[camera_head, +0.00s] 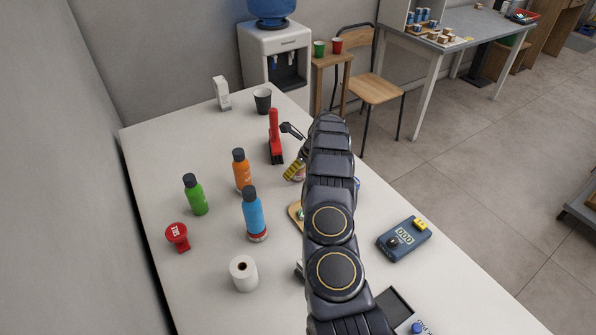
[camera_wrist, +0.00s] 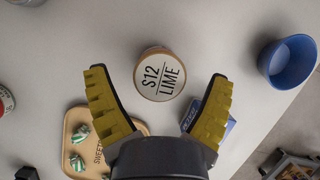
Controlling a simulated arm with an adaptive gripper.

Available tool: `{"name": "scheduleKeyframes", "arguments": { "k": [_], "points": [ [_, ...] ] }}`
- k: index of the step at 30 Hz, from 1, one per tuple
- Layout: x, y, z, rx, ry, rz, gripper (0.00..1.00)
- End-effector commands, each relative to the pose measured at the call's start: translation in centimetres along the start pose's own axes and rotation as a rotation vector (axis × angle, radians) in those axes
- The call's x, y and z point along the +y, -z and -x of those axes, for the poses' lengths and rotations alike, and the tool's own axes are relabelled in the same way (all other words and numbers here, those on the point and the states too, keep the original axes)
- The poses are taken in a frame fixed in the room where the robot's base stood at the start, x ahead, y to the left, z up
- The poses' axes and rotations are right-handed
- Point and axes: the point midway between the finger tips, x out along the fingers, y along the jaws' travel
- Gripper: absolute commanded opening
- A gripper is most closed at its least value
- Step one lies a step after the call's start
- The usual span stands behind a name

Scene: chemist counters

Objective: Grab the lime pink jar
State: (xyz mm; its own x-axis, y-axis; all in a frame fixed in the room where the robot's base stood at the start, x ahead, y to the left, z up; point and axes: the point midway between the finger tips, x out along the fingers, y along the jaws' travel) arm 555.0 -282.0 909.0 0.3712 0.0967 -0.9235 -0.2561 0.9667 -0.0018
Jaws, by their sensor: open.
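A round jar (camera_wrist: 160,74) shows from above in the wrist view, with a white top reading "S12 LIME" and a tan rim. Its side colour is mostly hidden from this angle. My gripper (camera_wrist: 158,77) is open, with one yellow padded finger to the left of the jar and one to the right. Neither finger appears to touch it, and the jar shows between and slightly beyond the tips. In the head view, one yellow finger pad shows left of my arm; the arm hides most of the gripper and the jar's surroundings.
A wooden tray (camera_wrist: 75,122) with green-striped pieces lies left of the gripper in the wrist view. A blue bowl (camera_wrist: 289,60) stands to the right. In the head view, blue (camera_head: 254,214), orange (camera_head: 242,174) and green (camera_head: 195,197) bottles and a red brush (camera_head: 274,135) stand left of my arm.

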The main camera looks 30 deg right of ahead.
Motion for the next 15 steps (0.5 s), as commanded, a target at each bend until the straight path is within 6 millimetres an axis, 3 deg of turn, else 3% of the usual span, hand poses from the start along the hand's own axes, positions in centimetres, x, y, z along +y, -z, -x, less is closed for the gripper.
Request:
{"name": "scheduleKeyframes", "arguments": {
  "k": [3,11,15],
  "points": [
    [0.12,0.15,-1.3,0.003,-0.003,0.0,0.83],
    [0.12,0.02,-1.42,0.001,-0.002,0.0,0.81],
    [0.12,0.02,-1.42,0.001,-0.002,0.0,0.22]
  ]
}}
